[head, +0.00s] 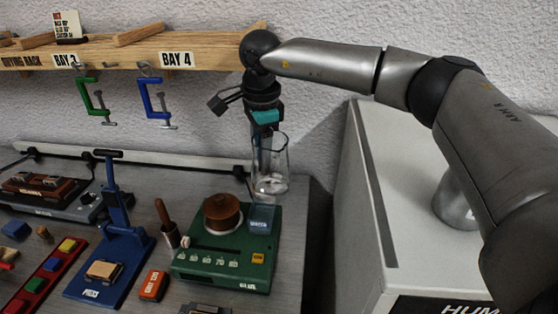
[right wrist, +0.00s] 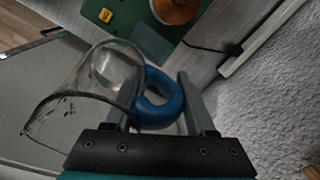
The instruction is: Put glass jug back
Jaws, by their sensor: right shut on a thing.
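The clear glass jug (head: 272,170) hangs in the air at the right end of the bench, above the back right corner of the green glue unit (head: 222,255). A blue pad marked WATER (head: 262,219) sits on that corner, just below the jug. My right gripper (head: 262,143) points down and is shut on the jug's blue handle. The right wrist view shows the blue ring handle (right wrist: 158,98) between the two fingers (right wrist: 163,100), with the glass body (right wrist: 85,95) to the left. My left gripper is not in view.
A brown pot (head: 222,212) and a brush (head: 168,225) stand near the pad. A wooden rack (head: 120,55) with green and blue clamps (head: 155,98) is on the wall behind. A grey cabinet (head: 385,235) stands to the right, past a gap.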

